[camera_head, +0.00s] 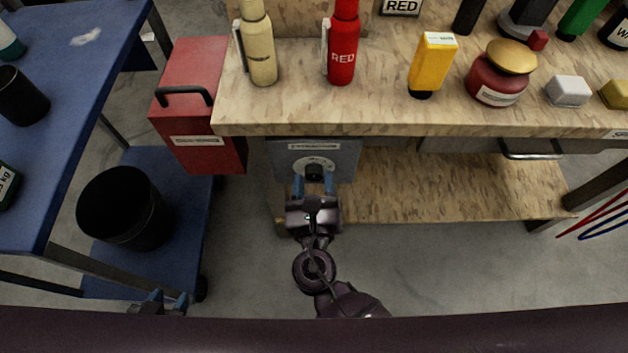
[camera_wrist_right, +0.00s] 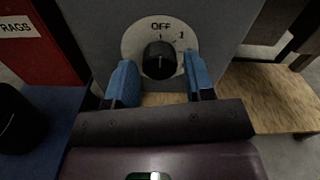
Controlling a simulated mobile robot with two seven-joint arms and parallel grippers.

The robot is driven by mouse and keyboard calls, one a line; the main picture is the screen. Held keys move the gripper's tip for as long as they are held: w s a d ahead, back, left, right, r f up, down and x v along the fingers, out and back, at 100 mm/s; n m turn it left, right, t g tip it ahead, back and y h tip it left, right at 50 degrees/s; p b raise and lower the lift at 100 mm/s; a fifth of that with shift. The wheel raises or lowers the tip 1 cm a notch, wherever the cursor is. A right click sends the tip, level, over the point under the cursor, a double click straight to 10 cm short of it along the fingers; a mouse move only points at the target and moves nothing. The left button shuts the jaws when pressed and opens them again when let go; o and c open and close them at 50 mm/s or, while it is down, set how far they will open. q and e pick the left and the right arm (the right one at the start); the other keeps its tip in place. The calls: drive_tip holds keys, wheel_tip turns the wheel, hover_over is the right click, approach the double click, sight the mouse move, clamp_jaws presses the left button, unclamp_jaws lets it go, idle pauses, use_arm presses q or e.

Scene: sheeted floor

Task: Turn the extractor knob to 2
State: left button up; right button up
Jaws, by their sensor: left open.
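The extractor box (camera_head: 345,158) is a grey panel under the wooden bench top. Its black knob (camera_head: 314,172) sits on a round white dial. In the right wrist view the knob (camera_wrist_right: 159,61) is below the OFF mark, and a 1 shows to its upper right. No 2 is visible, and the exact pointer setting is hard to read. My right gripper (camera_head: 314,184) is open, its blue fingers (camera_wrist_right: 161,82) on either side of the knob with visible gaps. My left gripper (camera_head: 160,301) is open and empty, low at the left, away from the box.
A red rags bin (camera_head: 195,105) stands left of the extractor box. A black bucket (camera_head: 125,210) sits on the blue cart's lower shelf. Bottles (camera_head: 342,45) and jars (camera_head: 500,75) stand on the bench top. The wooden lower shelf (camera_head: 450,185) is clear.

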drive_tip(key=c, duration=0.6)
drive_tip(key=shift+c, duration=0.2)
